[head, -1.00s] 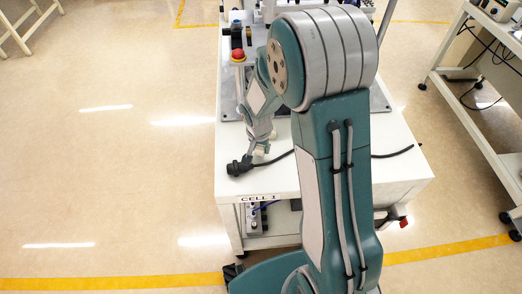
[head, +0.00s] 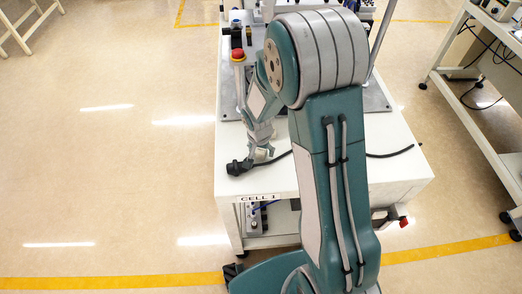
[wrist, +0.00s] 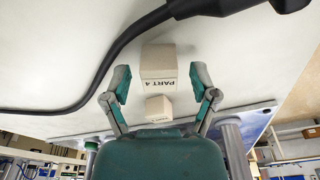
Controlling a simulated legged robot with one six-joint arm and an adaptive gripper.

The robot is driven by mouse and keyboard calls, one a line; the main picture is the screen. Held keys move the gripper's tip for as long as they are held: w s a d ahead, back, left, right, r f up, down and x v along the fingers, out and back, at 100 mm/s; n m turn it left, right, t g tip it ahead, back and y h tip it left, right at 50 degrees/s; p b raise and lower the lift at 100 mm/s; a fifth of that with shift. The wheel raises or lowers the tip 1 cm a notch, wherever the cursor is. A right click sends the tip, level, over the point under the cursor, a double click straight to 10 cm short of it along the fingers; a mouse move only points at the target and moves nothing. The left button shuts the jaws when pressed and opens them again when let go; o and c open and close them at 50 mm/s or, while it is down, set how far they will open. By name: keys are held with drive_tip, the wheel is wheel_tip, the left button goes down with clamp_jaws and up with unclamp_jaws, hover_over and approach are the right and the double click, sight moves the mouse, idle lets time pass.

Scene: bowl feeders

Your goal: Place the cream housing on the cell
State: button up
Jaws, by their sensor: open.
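The cream housing (wrist: 158,64) is a small block marked PART 4, with a smaller cream piece (wrist: 159,108) below it in the wrist view. It appears to rest on the white top of the cell (wrist: 60,60). My gripper (wrist: 160,76) is open, one finger on each side of the housing, with visible gaps to both. In the head view my gripper (head: 262,150) points down at the left front of the cell table (head: 330,188), which is labelled CELL 1. The housing is small there and mostly hidden by my fingers.
A black cable (head: 394,154) crosses the table top, with its plug (head: 240,167) just left of my gripper. A metal plate (head: 376,98) lies behind my arm. A bench (head: 470,95) is at the right.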

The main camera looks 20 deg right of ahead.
wheel_tip(320, 180, up, 12)
drive_tip(key=s+a, duration=0.1)
drive_tip(key=s, duration=0.1)
drive_tip(key=s+d+r+n+t+y, duration=0.1)
drive_tip(key=s+r+n+t, duration=0.3)
drive_tip(key=s+r, duration=1.2)
drive_tip(key=shift+s+r+n, duration=0.2)
drive_tip(key=shift+s+n, duration=1.2)
drive_tip(key=shift+s, duration=0.1)
drive_tip(key=shift+d, duration=0.1)
